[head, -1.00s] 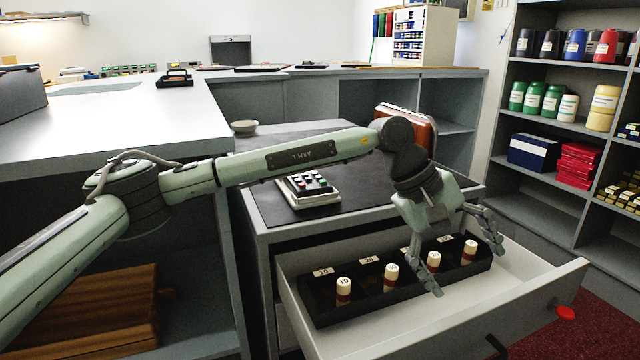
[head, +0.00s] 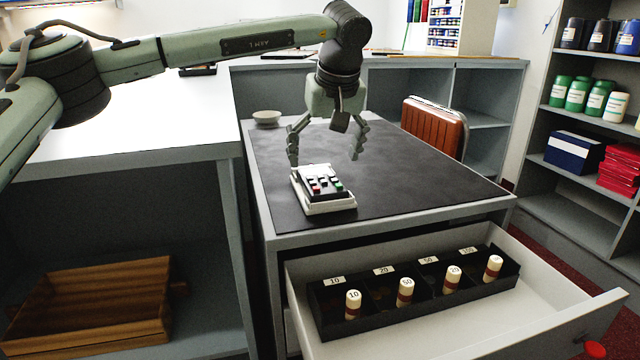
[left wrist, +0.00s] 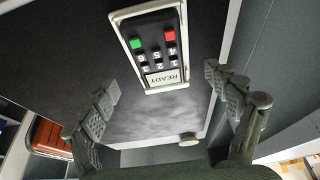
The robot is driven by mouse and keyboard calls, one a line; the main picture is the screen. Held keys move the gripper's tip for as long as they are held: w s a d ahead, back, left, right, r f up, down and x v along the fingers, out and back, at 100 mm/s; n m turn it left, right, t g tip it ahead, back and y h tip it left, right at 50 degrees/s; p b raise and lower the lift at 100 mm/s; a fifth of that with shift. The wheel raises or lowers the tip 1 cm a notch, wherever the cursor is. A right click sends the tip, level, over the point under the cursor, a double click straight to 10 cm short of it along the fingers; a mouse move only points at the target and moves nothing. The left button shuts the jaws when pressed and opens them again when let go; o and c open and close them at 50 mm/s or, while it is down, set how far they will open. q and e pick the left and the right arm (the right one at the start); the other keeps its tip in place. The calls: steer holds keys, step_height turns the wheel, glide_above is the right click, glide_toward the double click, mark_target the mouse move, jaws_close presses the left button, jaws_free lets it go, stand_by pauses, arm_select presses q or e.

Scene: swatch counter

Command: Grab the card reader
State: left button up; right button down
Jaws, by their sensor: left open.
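My right gripper is not in view.
Below the cabinet top (head: 420,180), an open drawer (head: 540,270) holds a black coin tray (head: 330,318) with several labelled rolls. A small bowl (head: 266,117) sits at the back left. A brown case (head: 436,127) stands behind the cabinet. The cabinet top's right side is clear.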

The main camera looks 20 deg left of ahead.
mark_target(321, 176)
arm_select(q)
steer(key=x, duration=0.5)
steer(key=shift+w, duration=0.15)
steer(key=shift+c, duration=0.5)
steer(key=c, duration=1.4)
